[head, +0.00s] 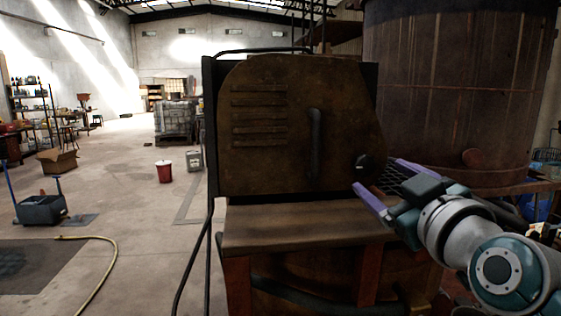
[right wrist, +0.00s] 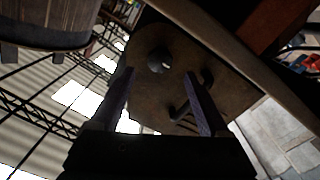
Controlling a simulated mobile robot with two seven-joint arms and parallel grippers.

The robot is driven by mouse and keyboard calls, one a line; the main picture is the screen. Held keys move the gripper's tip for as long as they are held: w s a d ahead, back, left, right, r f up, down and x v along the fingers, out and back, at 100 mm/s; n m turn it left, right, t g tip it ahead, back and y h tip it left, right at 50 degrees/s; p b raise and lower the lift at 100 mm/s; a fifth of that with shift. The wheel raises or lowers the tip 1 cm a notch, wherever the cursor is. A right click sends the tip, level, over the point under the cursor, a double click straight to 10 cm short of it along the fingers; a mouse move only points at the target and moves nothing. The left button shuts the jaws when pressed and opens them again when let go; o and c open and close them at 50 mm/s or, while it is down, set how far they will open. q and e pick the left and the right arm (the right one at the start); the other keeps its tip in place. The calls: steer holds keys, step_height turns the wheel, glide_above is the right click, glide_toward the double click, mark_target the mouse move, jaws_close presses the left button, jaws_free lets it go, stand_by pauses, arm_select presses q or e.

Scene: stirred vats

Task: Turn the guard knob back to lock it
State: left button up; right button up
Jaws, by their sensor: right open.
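The guard (head: 270,150) is a rusty brown plate with rounded top corners, several slots at its left and a dark upright handle (head: 315,140) near its middle. The guard knob (head: 364,163) is small, dark and round, at the plate's lower right. My right gripper (head: 377,174) is open and empty, its two purple fingers pointing at the knob from the right. In the right wrist view the knob (right wrist: 158,60) shows between and beyond the fingertips, apart from both. The guard plate (right wrist: 147,88) lies behind it. My left gripper is not in view.
A wooden ledge (head: 300,228) runs below the guard. A large brown vat (head: 450,90) stands at the right, close behind my right arm. A black cable (head: 208,240) hangs at the guard's left. The floor at the left is mostly open, with a red bucket (head: 164,172).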

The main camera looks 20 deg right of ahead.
mark_target(366, 167)
steer(key=shift+p+x, duration=0.35)
steer(key=shift+x, duration=2.45)
jaws_close()
